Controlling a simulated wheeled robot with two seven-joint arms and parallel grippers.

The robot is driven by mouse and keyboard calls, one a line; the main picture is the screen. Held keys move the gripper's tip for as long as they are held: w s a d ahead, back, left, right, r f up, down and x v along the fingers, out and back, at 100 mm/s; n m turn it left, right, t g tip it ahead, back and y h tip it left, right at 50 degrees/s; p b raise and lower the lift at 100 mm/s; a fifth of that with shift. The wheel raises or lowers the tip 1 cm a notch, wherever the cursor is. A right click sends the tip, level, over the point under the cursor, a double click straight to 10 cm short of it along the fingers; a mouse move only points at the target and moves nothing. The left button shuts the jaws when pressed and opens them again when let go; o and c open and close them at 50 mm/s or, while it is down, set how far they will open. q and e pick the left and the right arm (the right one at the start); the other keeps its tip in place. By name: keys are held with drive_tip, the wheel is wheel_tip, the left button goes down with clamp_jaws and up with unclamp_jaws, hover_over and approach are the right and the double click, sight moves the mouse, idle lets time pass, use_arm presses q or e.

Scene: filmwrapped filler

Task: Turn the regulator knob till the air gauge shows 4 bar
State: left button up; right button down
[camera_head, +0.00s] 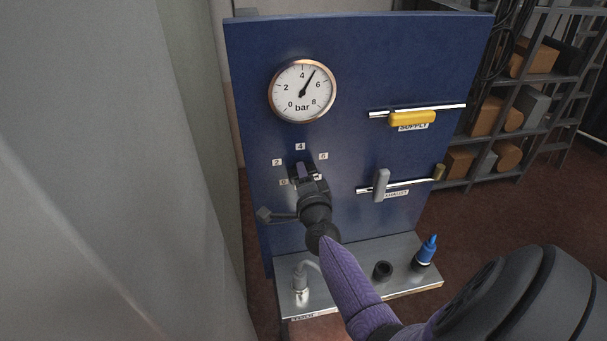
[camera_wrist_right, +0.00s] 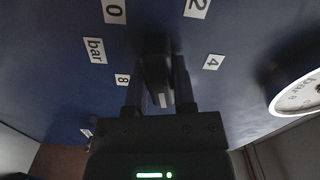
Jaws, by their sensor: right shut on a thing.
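The round air gauge (camera_head: 303,92) is at the upper left of the blue panel (camera_head: 365,70). Its black needle points up and right, between 4 and 6, near 5 bar. Part of its dial also shows at the right edge of the wrist view (camera_wrist_right: 302,94). The dark regulator knob (camera_wrist_right: 157,72) sits among number labels below the gauge. My right gripper (camera_head: 305,176) is shut on the knob, with a finger on each side, and hides most of it in the head view. My left gripper is not in view.
A yellow supply lever (camera_head: 412,118) and a grey exhaust lever (camera_head: 381,185) are on pipes at the right. A grey wall (camera_head: 100,150) stands close at the left.

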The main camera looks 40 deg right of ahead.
drive_tip(key=n+p, duration=0.2)
drive_tip(key=n, duration=0.2)
drive_tip(key=shift+n, duration=0.3)
drive_tip(key=shift+n+p, duration=0.45)
drive_tip(key=shift+n, duration=1.35)
drive_tip(key=shift+c, duration=2.2)
unclamp_jaws()
drive_tip(key=shift+s, duration=0.1)
drive_tip(key=p+v, duration=0.1)
drive_tip(key=v, duration=0.8)
drive_tip(key=shift+s+a, duration=0.2)
drive_tip(key=shift+s, duration=0.1)
